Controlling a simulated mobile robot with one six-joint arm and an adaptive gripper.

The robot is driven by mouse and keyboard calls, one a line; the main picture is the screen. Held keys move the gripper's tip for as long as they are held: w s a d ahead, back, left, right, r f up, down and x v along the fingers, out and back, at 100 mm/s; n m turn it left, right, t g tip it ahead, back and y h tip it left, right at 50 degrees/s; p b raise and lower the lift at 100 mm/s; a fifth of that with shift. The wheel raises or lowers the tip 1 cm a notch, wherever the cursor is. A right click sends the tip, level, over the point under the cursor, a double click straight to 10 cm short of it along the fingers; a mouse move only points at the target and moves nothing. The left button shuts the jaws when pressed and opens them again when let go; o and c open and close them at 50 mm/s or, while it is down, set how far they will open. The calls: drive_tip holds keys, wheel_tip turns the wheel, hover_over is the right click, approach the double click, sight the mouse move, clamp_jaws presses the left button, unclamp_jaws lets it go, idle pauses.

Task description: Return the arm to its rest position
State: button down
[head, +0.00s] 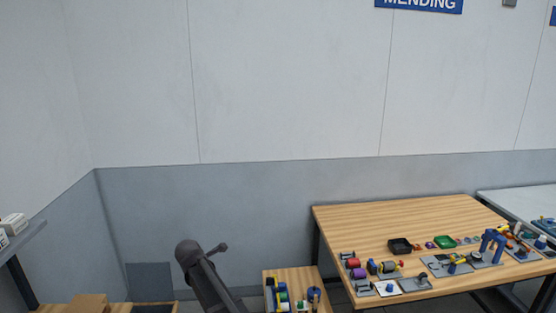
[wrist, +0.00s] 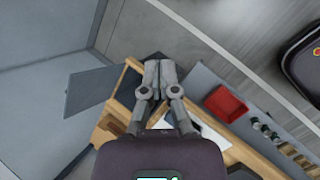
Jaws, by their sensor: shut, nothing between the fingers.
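My gripper (wrist: 158,68) shows in the wrist view, its two grey fingers together and nothing between them. It is above a wooden piece of furniture (wrist: 122,100) with a grey strip beside it, and I cannot tell how high. In the head view a dark part of my arm rises at the bottom, left of the wooden bench; the gripper's fingers cannot be made out there.
A red tray (wrist: 225,103) lies right of my fingers in the wrist view. Walls stand behind.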

drive_tip(key=s+d+f+m+g+b, duration=0.15)
drive_tip(key=d+m, duration=0.25)
drive_tip(key=d, duration=0.4)
drive_tip(key=s+d+f+m+g+b, duration=0.1)
drive_tip(key=s+d+f+m+b, duration=0.15)
drive_tip(key=d, duration=0.55)
drive_tip(key=s+d+f+m+g+b, duration=0.1)
drive_tip(key=s+d+f+m+b, duration=0.1)
drive_tip(key=s+d+m, duration=0.4)
drive_tip(key=s+d+f+m+g+b, duration=0.1)
drive_tip(key=s+d+f+m, duration=0.3)
drive_tip(key=d, duration=0.7)
drive_tip(key=s+d+f+m+g+y+b, duration=0.1)
drive_tip(key=s+d+f+m+b, duration=0.2)
drive_tip(key=s+d+m, duration=0.5)
drive_tip(key=shift+s+d+f+m+b, duration=0.15)
drive_tip(key=shift+s+f+m+b, duration=0.15)
drive_tip(key=shift+m, duration=0.25)
drive_tip(key=shift+w, duration=0.1)
drive_tip(key=shift+f, duration=0.1)
